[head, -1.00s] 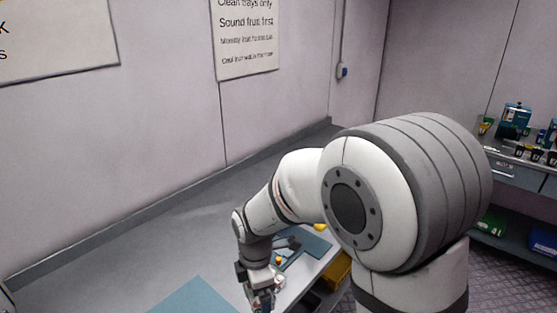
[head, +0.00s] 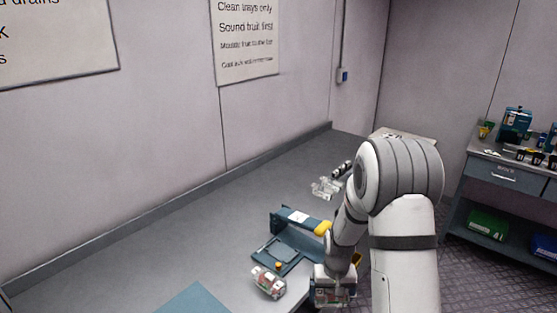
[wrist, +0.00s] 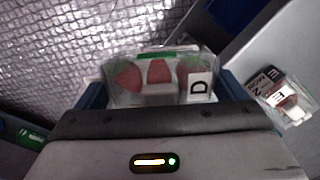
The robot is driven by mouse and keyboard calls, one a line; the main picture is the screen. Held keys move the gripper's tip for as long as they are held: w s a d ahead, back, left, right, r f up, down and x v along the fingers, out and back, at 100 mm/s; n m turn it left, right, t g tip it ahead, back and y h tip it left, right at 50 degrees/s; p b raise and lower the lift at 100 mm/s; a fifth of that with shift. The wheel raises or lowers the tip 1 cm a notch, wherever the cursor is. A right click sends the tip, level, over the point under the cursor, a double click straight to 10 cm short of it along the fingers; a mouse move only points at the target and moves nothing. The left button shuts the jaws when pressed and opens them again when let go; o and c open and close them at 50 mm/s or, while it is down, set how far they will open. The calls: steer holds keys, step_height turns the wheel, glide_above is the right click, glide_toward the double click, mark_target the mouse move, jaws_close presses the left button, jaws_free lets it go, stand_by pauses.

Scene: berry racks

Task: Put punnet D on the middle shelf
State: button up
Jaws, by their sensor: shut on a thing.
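Punnet D (wrist: 158,78) is a clear box of red strawberries with a green strip and a white label reading D. My gripper (wrist: 165,92) is shut on it, with a blue finger at each side of the box in the wrist view. In the head view my gripper (head: 334,296) is low at the bottom, by the bench's front edge, with the punnet (head: 330,292) partly hidden under it. I cannot make out the middle shelf in either view.
Another punnet, labelled E (wrist: 283,98), stands on the grey bench (head: 190,240); it also shows in the head view (head: 268,282). A blue stand (head: 300,232) and clear empty boxes (head: 326,187) are farther back. A side bench (head: 505,172) with crates below is at right.

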step_height(320, 180, down, 10)
steer(key=b, duration=0.8)
steer(key=shift+a+r+b, duration=0.15)
steer(key=shift+r+b, duration=0.1)
steer(key=shift+b, duration=0.05)
